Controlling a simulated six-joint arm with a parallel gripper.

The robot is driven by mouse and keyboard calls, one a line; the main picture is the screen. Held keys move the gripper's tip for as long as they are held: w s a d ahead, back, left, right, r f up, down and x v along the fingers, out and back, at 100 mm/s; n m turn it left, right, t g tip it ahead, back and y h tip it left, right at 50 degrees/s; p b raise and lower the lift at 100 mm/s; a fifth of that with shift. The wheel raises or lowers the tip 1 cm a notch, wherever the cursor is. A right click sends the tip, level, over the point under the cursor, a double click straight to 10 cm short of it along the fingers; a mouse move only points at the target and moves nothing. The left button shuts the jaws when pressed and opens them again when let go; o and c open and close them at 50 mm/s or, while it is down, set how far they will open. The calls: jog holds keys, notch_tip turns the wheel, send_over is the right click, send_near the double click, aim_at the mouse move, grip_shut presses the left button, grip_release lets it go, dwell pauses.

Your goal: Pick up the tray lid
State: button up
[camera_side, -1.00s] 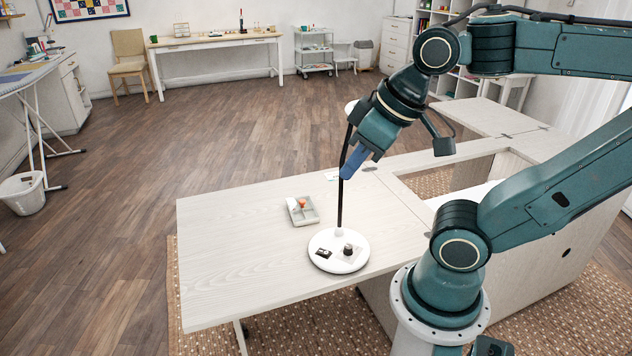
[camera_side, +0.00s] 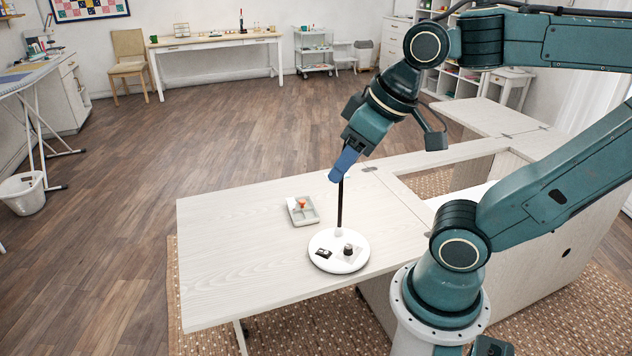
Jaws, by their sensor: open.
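A small pale grey tray (camera_side: 303,215) lies on the pale wooden cabinet top, left of the lamp. It has compartments and a small orange-red piece (camera_side: 301,204) at its middle. I cannot make out a separate lid at this size. My gripper (camera_side: 338,177) has blue fingers pointing down and left. It is open, above the table, up and to the right of the tray in the picture and clear of it. In this view it overlaps the upper part of the lamp's black pole, and I cannot tell whether they touch.
The lamp's black pole (camera_side: 340,208) rises from a round white base (camera_side: 318,239) close to the tray. A dark flat piece (camera_side: 324,254) and a small dark round item (camera_side: 348,249) sit on the base. The table's left part is clear. An opening (camera_side: 432,184) lies to the right.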

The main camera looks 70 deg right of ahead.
jog(key=w+d+m+g, duration=0.1)
jog(key=w+d+m, duration=0.4)
jog(key=w, duration=0.3)
jog(key=m+g, duration=0.4)
jog(key=m, duration=0.9)
send_over(302, 200)
notch_tip(302, 200, down, 18)
jog(key=f, duration=0.1)
jog(key=shift+s+r, duration=0.1)
jog(key=shift+r, duration=0.1)
jog(key=shift+a+f, duration=0.1)
jog(key=shift+f, duration=4.15)
jog(key=shift+f, duration=2.6)
